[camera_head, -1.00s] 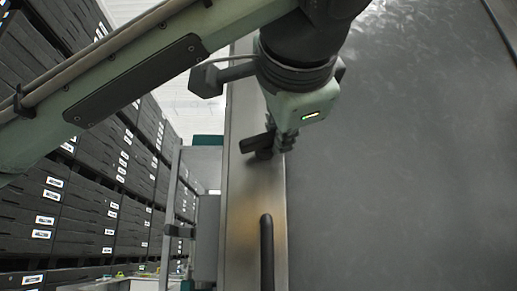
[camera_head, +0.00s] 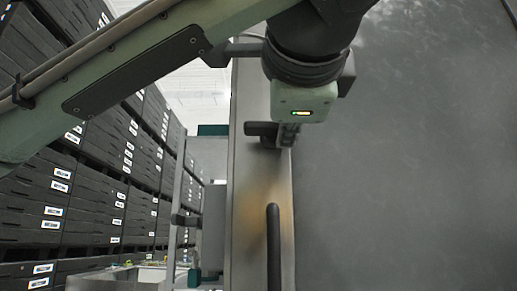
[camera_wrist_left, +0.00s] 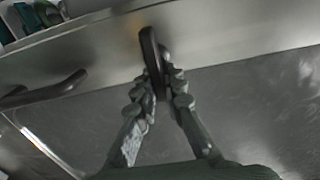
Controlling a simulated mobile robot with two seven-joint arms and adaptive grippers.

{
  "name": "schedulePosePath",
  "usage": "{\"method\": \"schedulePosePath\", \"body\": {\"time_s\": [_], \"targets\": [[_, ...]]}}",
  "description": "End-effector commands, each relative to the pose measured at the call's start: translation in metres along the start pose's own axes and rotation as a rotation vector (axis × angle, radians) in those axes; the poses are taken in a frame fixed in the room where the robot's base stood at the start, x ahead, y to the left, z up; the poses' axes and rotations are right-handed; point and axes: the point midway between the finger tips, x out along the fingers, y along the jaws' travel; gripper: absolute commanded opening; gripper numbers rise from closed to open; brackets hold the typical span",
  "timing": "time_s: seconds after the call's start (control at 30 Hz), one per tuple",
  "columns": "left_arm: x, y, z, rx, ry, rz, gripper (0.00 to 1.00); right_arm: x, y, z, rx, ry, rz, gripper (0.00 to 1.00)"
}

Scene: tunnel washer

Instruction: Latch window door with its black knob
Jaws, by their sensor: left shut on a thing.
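The black knob (camera_head: 260,129) stands on the metal edge strip of the large grey door panel (camera_head: 410,190). My left gripper (camera_head: 286,136) comes down from above at the panel's left edge, with its fingers at the knob. The left wrist view shows the dark, elongated knob (camera_wrist_left: 151,52) between the two fingers (camera_wrist_left: 163,88), which are shut on it. The fingers partly cover the knob's lower end and base. Whether the knob's latch is engaged cannot be seen. My right gripper is not in view.
A dark bar handle (camera_head: 273,245) stands on the metal strip (camera_head: 247,185) below the knob; it also shows in the left wrist view (camera_wrist_left: 45,93). Stacked black crates (camera_head: 85,195) fill the left side. A grey frame (camera_head: 180,205) stands between the crates and the strip.

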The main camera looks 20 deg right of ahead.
Motion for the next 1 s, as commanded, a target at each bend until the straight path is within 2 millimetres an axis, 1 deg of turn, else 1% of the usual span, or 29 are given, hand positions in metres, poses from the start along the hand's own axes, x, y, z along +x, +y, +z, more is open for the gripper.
{"method": "schedulePosePath", "body": {"time_s": [0.13, 0.17, 0.3, 0.33, 0.57, 0.67, 0.77, 1.0], "targets": [[0.001, 0.002, 0.002, 0.002, -0.006, 0.004, 0.00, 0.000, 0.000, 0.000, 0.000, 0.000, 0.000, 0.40], [0.001, 0.002, 0.002, 0.002, -0.006, 0.004, 0.11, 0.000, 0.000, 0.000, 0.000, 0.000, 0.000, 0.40], [0.001, 0.001, 0.001, 0.001, -0.004, 0.003, 0.28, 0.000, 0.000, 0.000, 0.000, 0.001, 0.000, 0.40], [0.001, 0.001, 0.001, 0.001, -0.004, 0.003, 0.31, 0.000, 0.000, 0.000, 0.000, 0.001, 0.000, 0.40], [0.000, 0.000, 0.001, 0.000, -0.002, 0.001, 0.31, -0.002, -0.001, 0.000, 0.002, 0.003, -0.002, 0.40], [-0.004, 0.000, 0.000, 0.000, 0.000, 0.000, 0.31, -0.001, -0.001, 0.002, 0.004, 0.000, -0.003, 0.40], [-0.015, 0.000, 0.000, 0.000, 0.001, 0.000, 0.31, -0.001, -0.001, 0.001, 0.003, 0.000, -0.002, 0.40], [-0.055, 0.000, 0.000, 0.001, -0.001, 0.000, 0.31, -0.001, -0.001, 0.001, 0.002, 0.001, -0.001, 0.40]]}}
